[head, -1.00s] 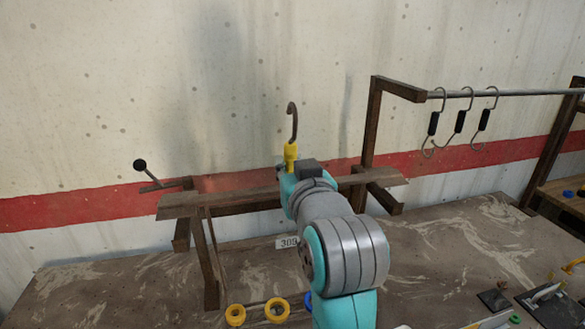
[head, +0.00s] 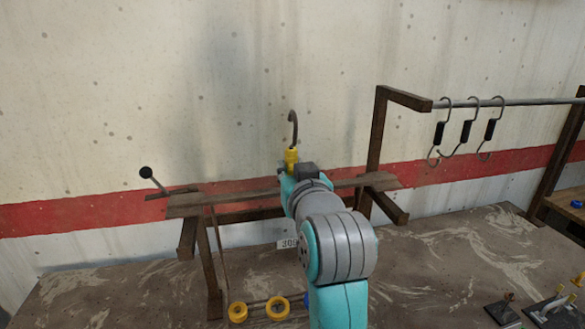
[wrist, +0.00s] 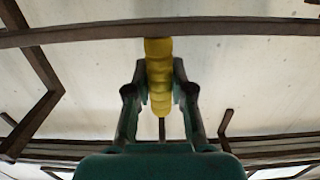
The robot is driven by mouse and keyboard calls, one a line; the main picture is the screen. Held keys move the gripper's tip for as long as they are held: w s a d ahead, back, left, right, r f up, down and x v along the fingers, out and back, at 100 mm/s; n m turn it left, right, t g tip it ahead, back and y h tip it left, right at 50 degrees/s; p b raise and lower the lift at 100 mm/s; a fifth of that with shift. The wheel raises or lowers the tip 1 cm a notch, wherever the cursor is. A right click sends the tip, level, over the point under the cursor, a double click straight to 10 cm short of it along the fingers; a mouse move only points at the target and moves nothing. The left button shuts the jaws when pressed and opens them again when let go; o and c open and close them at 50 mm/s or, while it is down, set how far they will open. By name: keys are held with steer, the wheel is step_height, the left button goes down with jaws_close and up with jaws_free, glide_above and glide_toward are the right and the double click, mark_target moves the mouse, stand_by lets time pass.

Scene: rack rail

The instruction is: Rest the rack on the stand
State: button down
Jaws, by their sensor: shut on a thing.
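The rack is a long brown plank (head: 235,199) in the head view, lying across the wooden stand (head: 213,268) with its ends near the stand's two side arms. Whether it touches them I cannot tell. A yellow grip (head: 291,157) with a dark hook above it stands at the plank's middle. My gripper (wrist: 160,90) is shut on this yellow grip in the wrist view, one finger on each side. A dark bar crosses the top of that view. My arm hides part of the plank and stand in the head view.
Hooks with black sleeves (head: 466,131) hang from a metal rail (head: 520,101) at the right. A ball-ended lever (head: 146,173) stands at the left. Yellow rings (head: 277,309) lie at the table's front, and small fixtures (head: 550,308) at the right. The wall is close behind the stand.

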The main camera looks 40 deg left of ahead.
steer(key=shift+f, duration=1.1)
stand_by(0.3)
steer(key=c, duration=1)
jaws_free()
steer(key=shift+o, duration=0.3)
steer(key=shift+f, duration=0.15)
steer(key=v, duration=1.2)
